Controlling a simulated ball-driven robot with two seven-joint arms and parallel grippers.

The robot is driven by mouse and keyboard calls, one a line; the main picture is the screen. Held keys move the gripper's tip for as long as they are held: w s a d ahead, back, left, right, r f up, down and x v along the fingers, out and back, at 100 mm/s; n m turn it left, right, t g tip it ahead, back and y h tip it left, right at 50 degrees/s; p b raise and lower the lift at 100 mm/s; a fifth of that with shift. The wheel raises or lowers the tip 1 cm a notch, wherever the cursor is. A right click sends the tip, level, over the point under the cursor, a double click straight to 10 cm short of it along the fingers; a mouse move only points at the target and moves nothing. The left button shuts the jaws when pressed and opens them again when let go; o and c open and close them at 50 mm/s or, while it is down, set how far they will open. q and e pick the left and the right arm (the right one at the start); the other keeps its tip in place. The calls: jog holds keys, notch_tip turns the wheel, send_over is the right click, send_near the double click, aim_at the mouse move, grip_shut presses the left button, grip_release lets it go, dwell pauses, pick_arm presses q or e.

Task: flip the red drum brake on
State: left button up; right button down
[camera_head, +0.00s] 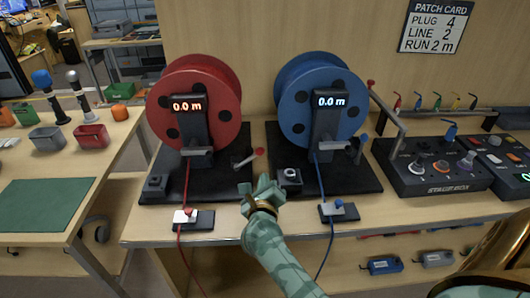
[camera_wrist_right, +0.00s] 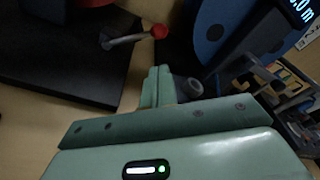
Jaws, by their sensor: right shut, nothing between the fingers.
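The red drum (camera_head: 226,92) stands upright on a black base, its display reading 0.0 m. Its brake lever (camera_head: 247,159), a grey rod with a red knob, sits at the base's right side and leans toward the right. The lever also shows in the right wrist view (camera_wrist_right: 124,40), above and left of the fingers. My right gripper (camera_head: 262,187) is shut and empty, just in front of the lever and below its knob, apart from it. Its closed fingers show in the wrist view (camera_wrist_right: 158,84). My left gripper is not in view.
The blue drum (camera_head: 293,82) stands to the right on its own black base, with a blue-tipped lever (camera_head: 362,147). A grey knob block (camera_head: 289,177) is close to my right gripper. The stagebox (camera_head: 432,170) is farther right. Red and blue cables hang over the front edge.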

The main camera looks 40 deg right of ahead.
aim_at(250, 159)
jog(key=shift+w, duration=0.1)
jog(key=shift+r, duration=0.15)
jog(key=b+x, duration=0.3)
jog(key=x, duration=0.6)
jog(key=shift+w+d, duration=0.3)
jog(key=shift+w, duration=0.05)
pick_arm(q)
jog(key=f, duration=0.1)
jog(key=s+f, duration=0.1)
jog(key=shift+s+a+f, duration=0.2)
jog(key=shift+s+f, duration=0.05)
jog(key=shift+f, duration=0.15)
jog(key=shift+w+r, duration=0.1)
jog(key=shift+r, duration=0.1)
pick_arm(e)
jog(key=shift+a, duration=0.1)
